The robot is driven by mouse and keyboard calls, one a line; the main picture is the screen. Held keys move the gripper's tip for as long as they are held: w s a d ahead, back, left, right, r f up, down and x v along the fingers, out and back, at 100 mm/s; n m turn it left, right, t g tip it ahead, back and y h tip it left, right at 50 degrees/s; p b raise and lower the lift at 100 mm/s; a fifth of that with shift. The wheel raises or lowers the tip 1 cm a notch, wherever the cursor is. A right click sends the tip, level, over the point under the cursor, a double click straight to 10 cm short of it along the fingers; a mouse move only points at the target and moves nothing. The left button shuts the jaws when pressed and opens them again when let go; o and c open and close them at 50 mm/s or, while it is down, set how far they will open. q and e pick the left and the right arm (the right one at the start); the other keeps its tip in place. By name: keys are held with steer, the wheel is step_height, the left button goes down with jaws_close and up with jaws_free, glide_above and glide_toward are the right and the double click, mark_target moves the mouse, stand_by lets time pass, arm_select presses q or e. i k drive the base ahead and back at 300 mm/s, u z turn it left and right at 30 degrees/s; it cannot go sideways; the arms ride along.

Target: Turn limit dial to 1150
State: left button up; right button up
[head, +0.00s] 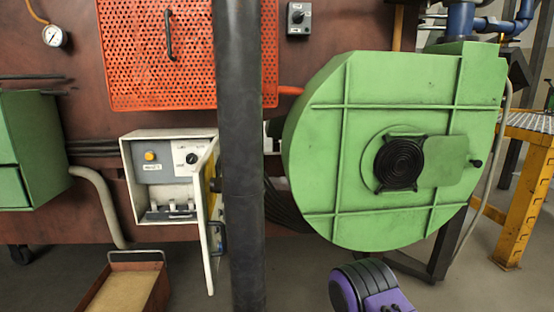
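An open white control box (128,165) stands left of the dark vertical post. Its grey panel (180,168) carries a small black round dial (193,158) with markings around it, and an orange button (150,156). A second black knob (298,15) sits on a small grey box fixed to the wall, right of the post at the top. The lettering is too small to read, so I cannot tell which one is the limit dial or its setting. Neither gripper shows in the head view.
The box's white door (206,225) stands open toward me, close to the dark post (240,150). A large green blower housing (340,150) fills the right. A tray (128,290) is low at left, and a yellow stand (520,210) is at far right.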

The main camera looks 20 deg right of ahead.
mark_target(192, 158)
steer(key=z, duration=0.4)
steer(key=i, duration=1)
